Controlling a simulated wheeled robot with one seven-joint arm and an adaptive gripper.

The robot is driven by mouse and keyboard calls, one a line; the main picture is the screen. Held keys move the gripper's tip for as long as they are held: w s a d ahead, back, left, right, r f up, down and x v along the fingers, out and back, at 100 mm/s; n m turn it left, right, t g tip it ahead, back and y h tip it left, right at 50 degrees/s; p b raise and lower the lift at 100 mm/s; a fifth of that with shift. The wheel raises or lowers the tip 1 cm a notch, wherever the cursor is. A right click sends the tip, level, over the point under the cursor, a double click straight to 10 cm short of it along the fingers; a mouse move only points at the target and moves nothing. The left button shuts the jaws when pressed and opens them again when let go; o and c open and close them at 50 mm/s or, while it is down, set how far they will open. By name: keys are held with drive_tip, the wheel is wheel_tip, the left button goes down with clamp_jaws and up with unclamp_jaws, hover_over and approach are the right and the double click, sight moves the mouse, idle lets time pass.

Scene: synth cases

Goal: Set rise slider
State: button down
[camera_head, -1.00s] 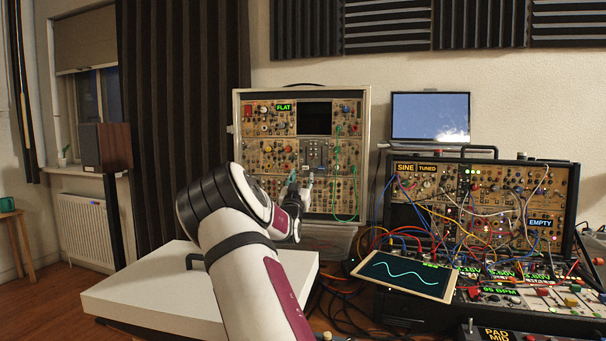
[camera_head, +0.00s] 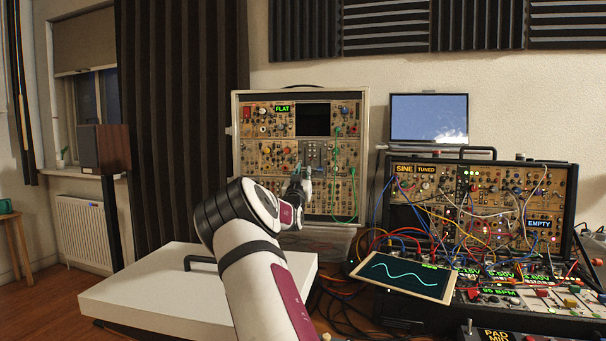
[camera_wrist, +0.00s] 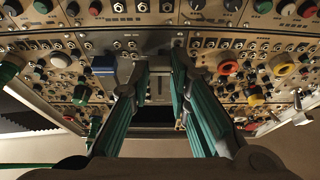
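The upright synth case (camera_head: 236,150) stands behind my arm. It has a grey slider module (camera_head: 314,151) below a black screen. My gripper (camera_head: 300,176) is in front of the module's lower part. The grey module (camera_wrist: 158,88) shows in the gap between the fingers, with dark slots. I cannot tell which slider is the rise slider. The fingers hide part of the module, and contact with the panel cannot be told.
Knobs and jacks surround the module; a red knob (camera_wrist: 228,67) and a blue block (camera_wrist: 103,64) are near the fingers. Green cables (camera_head: 336,185) hang right of the gripper. A tablet (camera_head: 405,277) and a cabled synth case (camera_head: 573,200) stand to the right.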

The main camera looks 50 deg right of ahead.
drive_tip(key=shift+r, duration=1.65)
drive_tip(key=c, duration=1.5)
unclamp_jaws()
drive_tip(key=shift+a+f, duration=0.1)
drive_tip(key=v, duration=1.2)
